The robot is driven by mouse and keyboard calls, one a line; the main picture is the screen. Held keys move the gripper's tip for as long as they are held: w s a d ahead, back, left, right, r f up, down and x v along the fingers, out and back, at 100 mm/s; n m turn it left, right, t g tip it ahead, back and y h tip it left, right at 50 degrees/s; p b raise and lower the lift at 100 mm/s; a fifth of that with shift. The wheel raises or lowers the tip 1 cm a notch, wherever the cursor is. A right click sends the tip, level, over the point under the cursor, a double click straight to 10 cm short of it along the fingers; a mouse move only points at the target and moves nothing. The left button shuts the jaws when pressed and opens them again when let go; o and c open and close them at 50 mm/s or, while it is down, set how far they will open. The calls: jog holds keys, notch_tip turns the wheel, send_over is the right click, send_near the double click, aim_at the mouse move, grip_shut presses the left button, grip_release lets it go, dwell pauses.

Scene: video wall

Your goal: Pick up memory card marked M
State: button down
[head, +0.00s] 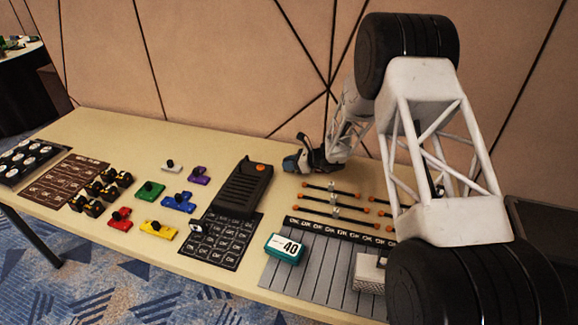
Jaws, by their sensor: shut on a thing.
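My gripper (298,163) is near the back edge of the table, right of the black slotted holder (245,185) with an orange spot. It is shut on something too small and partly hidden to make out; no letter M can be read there. A dark mat (222,240) with rows of marked squares lies in front of the holder. A small pale piece (197,227) is at that mat's left corner, its marking unreadable. I cannot pick out a memory card marked M anywhere in the head view.
Coloured T-shaped pieces, among them a yellow one (159,230), lie left of the mat. A teal box reading 40 (286,248) stands right of it. Orange-tipped rods (330,188), a grey striped mat (318,268) and a mesh box (370,272) are at right.

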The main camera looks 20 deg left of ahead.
jog(key=shift+r, duration=0.1)
jog(key=shift+r, duration=0.85)
notch_tip(320, 180, up, 2)
jog(key=s+d, duration=0.2)
jog(key=s, duration=0.2)
jog(key=s+d, duration=0.3)
jog(key=s, duration=0.2)
jog(key=s+d+r, duration=0.1)
jog(key=s+d, duration=0.1)
jog(key=s, duration=0.3)
jog(key=shift+d, duration=0.35)
